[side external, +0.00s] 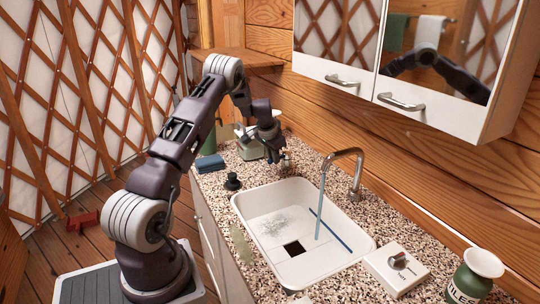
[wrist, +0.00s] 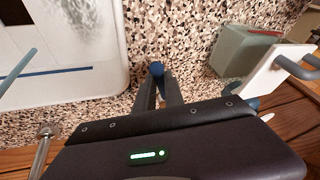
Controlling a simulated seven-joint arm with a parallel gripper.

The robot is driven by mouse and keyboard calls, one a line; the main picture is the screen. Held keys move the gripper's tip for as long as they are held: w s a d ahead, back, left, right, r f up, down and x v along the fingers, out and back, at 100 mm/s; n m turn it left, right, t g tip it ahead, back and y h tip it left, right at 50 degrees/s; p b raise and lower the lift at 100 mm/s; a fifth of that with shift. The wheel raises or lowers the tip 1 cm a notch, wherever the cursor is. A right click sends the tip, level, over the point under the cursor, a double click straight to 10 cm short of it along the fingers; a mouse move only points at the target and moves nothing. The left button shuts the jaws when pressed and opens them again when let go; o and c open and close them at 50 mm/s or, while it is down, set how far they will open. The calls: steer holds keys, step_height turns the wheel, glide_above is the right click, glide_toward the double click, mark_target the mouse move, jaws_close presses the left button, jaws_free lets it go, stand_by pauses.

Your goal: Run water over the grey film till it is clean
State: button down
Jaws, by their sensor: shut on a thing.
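The grey film (side external: 272,225) is a pale, streaky patch on the floor of the white sink (side external: 243,212). It also shows at the top of the wrist view (wrist: 90,15). A thin stream of water (side external: 320,205) falls from the curved metal tap (side external: 347,152) into the sink, to the right of the film. My gripper (side external: 282,160) is above the counter beyond the sink's far end, away from the film. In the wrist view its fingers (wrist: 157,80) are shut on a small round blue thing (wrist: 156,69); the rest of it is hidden.
A blue strip (side external: 330,230) lies in the sink near a dark square opening (side external: 294,248). A black knob (side external: 232,182) and a blue block (side external: 210,163) sit left. A cabinet (side external: 400,95) hangs above.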

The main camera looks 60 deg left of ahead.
steer(key=shift+w+d+n, duration=0.15)
steer(key=shift+d+n, duration=0.1)
steer(key=shift+n, duration=0.25)
steer(key=c, duration=1.4)
jaws_free()
steer(key=shift+c, duration=0.2)
steer(key=s+d+r+t+h, duration=0.1)
steer(key=s+d+r, duration=0.1)
steer(key=d+r, duration=1.5)
steer(key=s+d+r+m+h, duration=0.1)
steer(key=s+d+r, duration=0.25)
steer(key=d, duration=0.35)
steer(key=s+d+r+m, duration=0.1)
steer(key=s+d+r, duration=0.25)
steer(key=d, duration=0.25)
steer(key=s+d+m, duration=0.1)
steer(key=s+d, duration=0.6)
steer(key=s, duration=0.3)
steer(key=s+d+m+t+h, duration=0.1)
steer(key=s+d, duration=0.5)
steer(key=s, duration=0.5)
steer(key=shift+s+d+f, duration=0.25)
steer(key=shift+d+f, duration=0.05)
steer(key=shift+d, duration=0.1)
